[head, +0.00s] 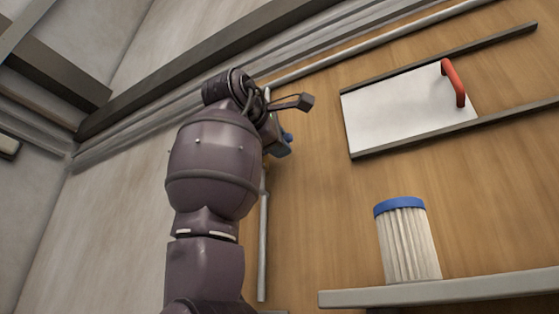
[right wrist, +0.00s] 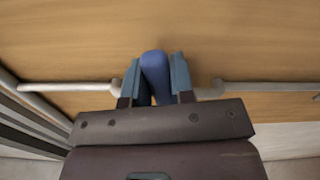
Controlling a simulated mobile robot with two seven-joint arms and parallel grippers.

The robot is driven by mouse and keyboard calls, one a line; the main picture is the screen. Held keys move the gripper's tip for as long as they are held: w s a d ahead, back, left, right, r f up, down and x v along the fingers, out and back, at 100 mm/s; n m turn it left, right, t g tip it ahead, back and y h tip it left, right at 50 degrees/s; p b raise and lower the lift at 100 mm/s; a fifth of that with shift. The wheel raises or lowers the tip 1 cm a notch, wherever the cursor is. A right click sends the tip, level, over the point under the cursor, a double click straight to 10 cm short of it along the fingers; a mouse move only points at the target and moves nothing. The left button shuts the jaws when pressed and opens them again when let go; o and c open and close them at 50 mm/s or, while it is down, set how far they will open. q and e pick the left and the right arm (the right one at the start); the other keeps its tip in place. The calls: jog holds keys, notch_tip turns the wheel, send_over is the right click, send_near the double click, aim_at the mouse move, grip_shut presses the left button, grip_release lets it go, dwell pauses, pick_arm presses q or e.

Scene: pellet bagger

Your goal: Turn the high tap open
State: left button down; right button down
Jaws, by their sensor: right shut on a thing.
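The high tap's blue handle (right wrist: 156,72) sits between the two fingers of my right gripper (right wrist: 158,85) in the right wrist view. The gripper is shut on it. The handle appears to stand across the grey pipe (right wrist: 70,87), which runs left and right of the fingers. The tap's body is hidden behind the gripper. In the head view my right gripper (head: 280,140) is up at the wooden wall, partly hidden by my arm, with a bit of blue showing there. My left gripper is not in view.
A white sliding panel (head: 395,110) with a red handle (head: 453,83) sits between dark rails right of the gripper. A pleated filter with a blue cap (head: 408,240) stands on a grey shelf (head: 440,291). The wooden wall (head: 315,210) between pipe and filter is clear.

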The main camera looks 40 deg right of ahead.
jog(key=shift+w+a+r+n, duration=0.15)
jog(key=shift+r+n, duration=0.25)
jog(key=shift+n, duration=0.4)
jog(key=shift+w+r+n, duration=0.15)
jog(key=shift+r+n, duration=0.2)
jog(key=shift+n, duration=0.45)
jog(key=shift+w+a+r+n, duration=0.15)
jog(key=shift+r+n, duration=0.25)
jog(key=shift+n, duration=0.4)
jog(key=shift+d, duration=0.1)
jog(key=c, duration=1)
grip_release()
jog(key=shift+o, duration=0.2)
jog(key=b+v, duration=0.2)
jog(key=v, duration=0.9)
jog(key=shift+d, duration=0.1)
